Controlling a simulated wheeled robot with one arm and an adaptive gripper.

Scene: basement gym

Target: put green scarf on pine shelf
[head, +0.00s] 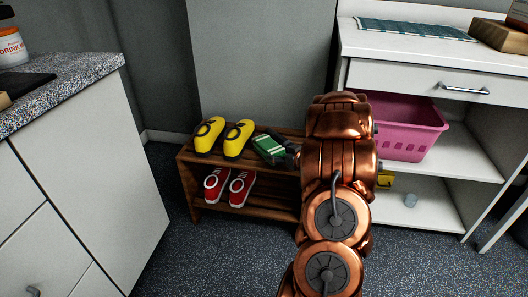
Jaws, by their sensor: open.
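A green folded cloth with pale stripes, which looks like the green scarf (268,150), lies on the top board of a low brown wooden shelf (190,159), probably the pine shelf. My gripper (286,149) is dark and sits at the scarf's right end. The jaws are open, but my copper arm hides much of the gripper, and I cannot tell whether it touches the scarf. The arm also covers the right part of the shelf.
Yellow shoes (224,138) stand left of the scarf, and red shoes (229,187) are on the lower board. At right, a white cabinet (436,71) holds a pink basket (411,128), with a teal cloth (415,29) on top. A speckled counter (72,79) stands at left.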

